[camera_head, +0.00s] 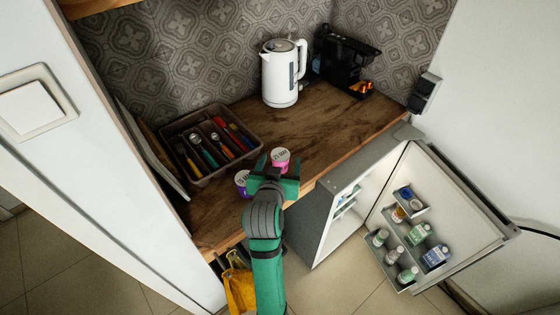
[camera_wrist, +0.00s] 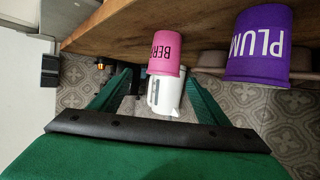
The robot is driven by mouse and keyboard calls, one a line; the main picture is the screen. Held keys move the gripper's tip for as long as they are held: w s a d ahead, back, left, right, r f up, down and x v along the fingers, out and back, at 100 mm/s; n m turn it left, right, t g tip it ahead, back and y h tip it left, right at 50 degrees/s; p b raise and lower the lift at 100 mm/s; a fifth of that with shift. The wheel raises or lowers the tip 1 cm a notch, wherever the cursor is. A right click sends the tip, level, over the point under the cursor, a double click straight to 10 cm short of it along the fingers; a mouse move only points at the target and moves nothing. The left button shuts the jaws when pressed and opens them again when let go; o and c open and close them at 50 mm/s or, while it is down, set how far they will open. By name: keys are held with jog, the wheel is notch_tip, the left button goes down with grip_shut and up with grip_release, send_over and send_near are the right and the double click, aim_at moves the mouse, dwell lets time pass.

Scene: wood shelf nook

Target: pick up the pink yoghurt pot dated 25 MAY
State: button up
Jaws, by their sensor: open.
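The pink yoghurt pot (camera_head: 281,155) stands on the wooden counter, its pale lid printed with small text that I cannot read surely. In the wrist view the pink pot (camera_wrist: 166,50) appears upside down, with part of a word starting "BER". My gripper (camera_head: 279,173) is open at the near side of the pink pot. In the wrist view the fingers of my gripper (camera_wrist: 160,78) lie to either side of the pot's line, not closed on it. A purple pot (camera_head: 242,180) stands to the left; in the wrist view it reads "PLUM" (camera_wrist: 258,45).
A brown cutlery tray (camera_head: 203,173) lies left of the pots. A white kettle (camera_head: 281,80) and a black coffee machine (camera_head: 340,60) stand at the back. An open fridge door (camera_head: 440,190) with bottles is at right. The counter between pots and kettle is clear.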

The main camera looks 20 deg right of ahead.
aim_at(280, 155)
jog(key=shift+a+x, duration=0.15)
jog(key=shift+x, duration=1.15)
jog(key=shift+a+x, duration=0.1)
jog(key=shift+x, duration=1.25)
jog(key=shift+w, duration=0.15)
jog(key=c, duration=1.2)
jog(key=shift+c, duration=0.2)
